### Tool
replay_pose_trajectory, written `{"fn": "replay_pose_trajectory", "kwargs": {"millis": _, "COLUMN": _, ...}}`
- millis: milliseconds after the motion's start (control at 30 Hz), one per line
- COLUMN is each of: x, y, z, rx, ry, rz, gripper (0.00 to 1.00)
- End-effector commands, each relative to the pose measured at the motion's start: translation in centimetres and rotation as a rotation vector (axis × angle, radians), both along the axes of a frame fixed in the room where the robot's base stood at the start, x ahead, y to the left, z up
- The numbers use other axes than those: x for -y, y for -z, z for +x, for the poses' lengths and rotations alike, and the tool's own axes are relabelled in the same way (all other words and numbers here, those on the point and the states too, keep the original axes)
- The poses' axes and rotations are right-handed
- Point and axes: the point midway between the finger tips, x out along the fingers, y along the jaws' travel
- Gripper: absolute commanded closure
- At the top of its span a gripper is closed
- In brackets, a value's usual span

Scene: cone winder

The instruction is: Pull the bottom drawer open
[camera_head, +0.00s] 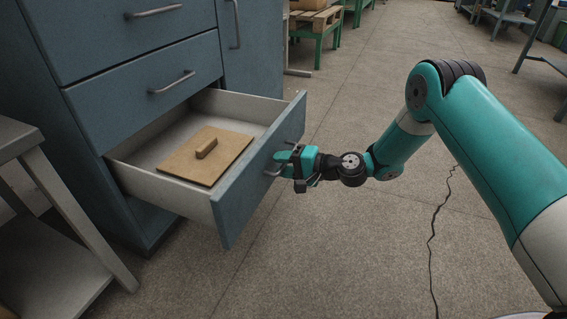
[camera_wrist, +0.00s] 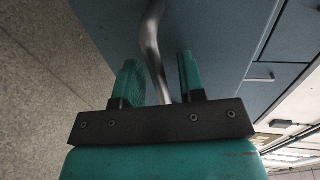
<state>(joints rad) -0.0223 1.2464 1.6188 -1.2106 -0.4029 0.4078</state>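The bottom drawer (camera_head: 262,172) of the blue-grey cabinet stands well out from the cabinet in the head view. Its inside is visible, with a tan board (camera_head: 180,165) bearing a small block lying in it. The drawer's metal handle (camera_head: 271,172) is on its front face and shows as a curved bar in the wrist view (camera_wrist: 151,45). My gripper (camera_head: 284,161) is at the handle. In the wrist view the two green fingers (camera_wrist: 160,75) stand apart, with the bar between them and visible gaps on both sides. Contact with the bar cannot be made out.
The blue cabinet (camera_head: 150,60) has closed drawers above and a door with a vertical handle. A grey metal table (camera_head: 35,215) stands close at the left of the open drawer. The concrete floor (camera_head: 350,250) in front of the drawer is clear, apart from a crack.

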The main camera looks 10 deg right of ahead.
Motion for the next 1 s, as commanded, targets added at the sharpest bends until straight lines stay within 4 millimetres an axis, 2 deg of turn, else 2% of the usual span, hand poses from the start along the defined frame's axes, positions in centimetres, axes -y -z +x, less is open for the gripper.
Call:
{"fn": "replay_pose_trajectory", "kwargs": {"millis": 233, "x": 0.4, "y": -0.1, "z": 0.1, "rx": 0.004, "ry": 0.006, "rz": -0.002, "gripper": 0.63}}
{"fn": "replay_pose_trajectory", "kwargs": {"millis": 367, "x": 1.6, "y": -0.6, "z": -0.3, "rx": 0.002, "ry": 0.010, "rz": -0.001, "gripper": 0.63}}
{"fn": "replay_pose_trajectory", "kwargs": {"millis": 467, "x": 3.3, "y": -1.2, "z": -1.2, "rx": 0.000, "ry": 0.012, "rz": 0.000, "gripper": 0.63}}
{"fn": "replay_pose_trajectory", "kwargs": {"millis": 800, "x": 10.8, "y": -3.0, "z": -5.2, "rx": 0.000, "ry": 0.011, "rz": 0.001, "gripper": 0.63}}
{"fn": "replay_pose_trajectory", "kwargs": {"millis": 1000, "x": 13.9, "y": -3.5, "z": -7.0, "rx": 0.001, "ry": 0.008, "rz": 0.000, "gripper": 0.63}}
